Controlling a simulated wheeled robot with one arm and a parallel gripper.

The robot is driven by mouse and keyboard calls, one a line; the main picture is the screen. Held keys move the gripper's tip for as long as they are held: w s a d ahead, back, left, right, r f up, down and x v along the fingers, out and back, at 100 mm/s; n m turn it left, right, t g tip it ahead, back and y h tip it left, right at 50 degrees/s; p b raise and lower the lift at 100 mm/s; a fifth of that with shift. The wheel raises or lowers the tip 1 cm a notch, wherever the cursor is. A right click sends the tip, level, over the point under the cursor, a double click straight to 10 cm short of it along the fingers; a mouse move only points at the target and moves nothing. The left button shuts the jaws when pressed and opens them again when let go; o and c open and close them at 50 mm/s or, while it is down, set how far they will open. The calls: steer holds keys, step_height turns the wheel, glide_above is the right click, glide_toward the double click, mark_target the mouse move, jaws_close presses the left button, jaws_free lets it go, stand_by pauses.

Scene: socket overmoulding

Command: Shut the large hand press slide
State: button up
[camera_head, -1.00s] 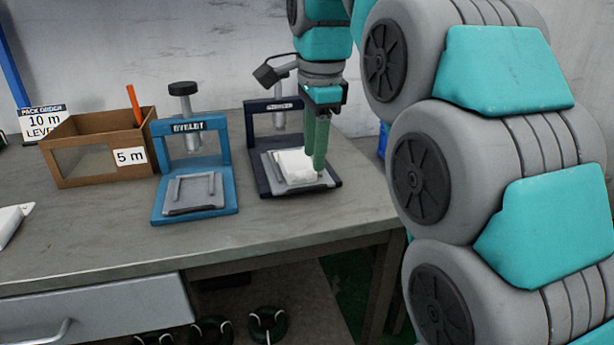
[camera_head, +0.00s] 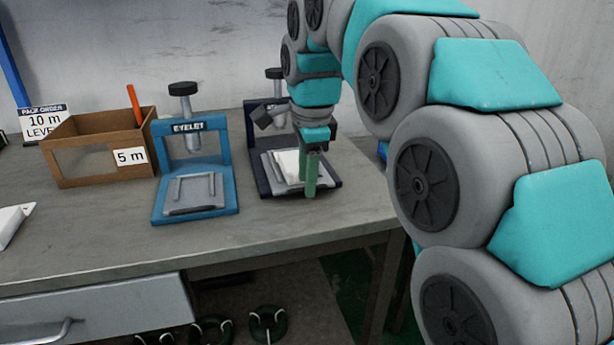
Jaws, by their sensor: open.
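Two hand presses stand on the bench. The dark navy press (camera_head: 262,178) is at the right, with a grey slide plate (camera_head: 268,172) at its base and a white item (camera_head: 288,163) lying on it. The blue press marked EYELET (camera_head: 228,165) stands to its left with an empty grey slide (camera_head: 195,190). My gripper (camera_head: 311,190) points down at the front right of the navy press slide, with green fingers. The fingers overlap in this view, and I cannot tell whether they touch the slide. My wrist hides part of the navy press frame and its label.
A brown box (camera_head: 88,180) with a 5 m label and an orange stick stands at the left. A white packet (camera_head: 12,222) lies at the left edge. The bench front (camera_head: 110,255) is clear. Dark coils (camera_head: 267,324) lie below.

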steer(key=shift+f, duration=0.2)
steer(key=shift+c, duration=0.4)
jaws_close()
stand_by(1.0)
